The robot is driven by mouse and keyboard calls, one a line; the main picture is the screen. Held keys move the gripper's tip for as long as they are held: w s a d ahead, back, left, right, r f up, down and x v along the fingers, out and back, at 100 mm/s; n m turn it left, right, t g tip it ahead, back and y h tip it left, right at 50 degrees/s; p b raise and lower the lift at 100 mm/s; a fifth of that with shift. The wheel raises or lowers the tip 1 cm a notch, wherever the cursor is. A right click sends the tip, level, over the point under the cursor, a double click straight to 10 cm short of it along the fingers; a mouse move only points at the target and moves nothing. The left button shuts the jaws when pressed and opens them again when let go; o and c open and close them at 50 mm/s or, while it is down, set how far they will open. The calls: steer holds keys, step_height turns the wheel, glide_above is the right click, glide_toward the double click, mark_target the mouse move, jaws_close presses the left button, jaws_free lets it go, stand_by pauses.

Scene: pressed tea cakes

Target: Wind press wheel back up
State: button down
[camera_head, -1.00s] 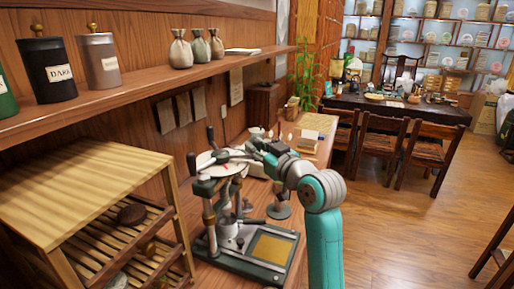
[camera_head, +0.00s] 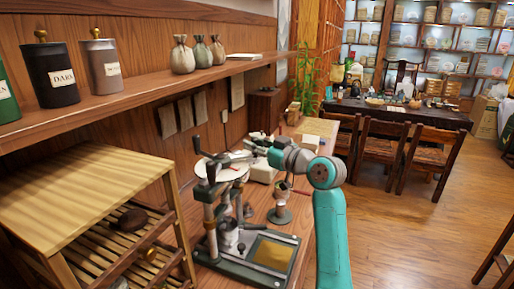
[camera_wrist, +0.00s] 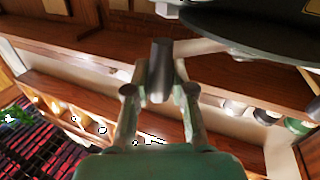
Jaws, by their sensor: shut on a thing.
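The green tea press (camera_head: 276,236) stands on the wooden counter. My gripper (camera_head: 250,154) is at the wheel's far right side. In the wrist view, the two fingers of my gripper (camera_wrist: 160,95) are closed around a dark grey cylindrical handle (camera_wrist: 160,62). The dark wheel (camera_wrist: 240,27) spreads across the top right there. The gripper hides part of the wheel's right side in the head view.
A slatted wooden rack (camera_head: 85,190) with a dark round cake (camera_head: 132,219) stands close to the left of the press. A long shelf (camera_head: 140,95) with canisters and pouches runs above.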

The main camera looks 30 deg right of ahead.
steer(key=shift+w+d, duration=0.15)
steer(key=shift+w, duration=0.65)
steer(key=c, duration=1)
jaws_free()
steer(key=shift+d, duration=0.1)
steer(key=v, duration=1.2)
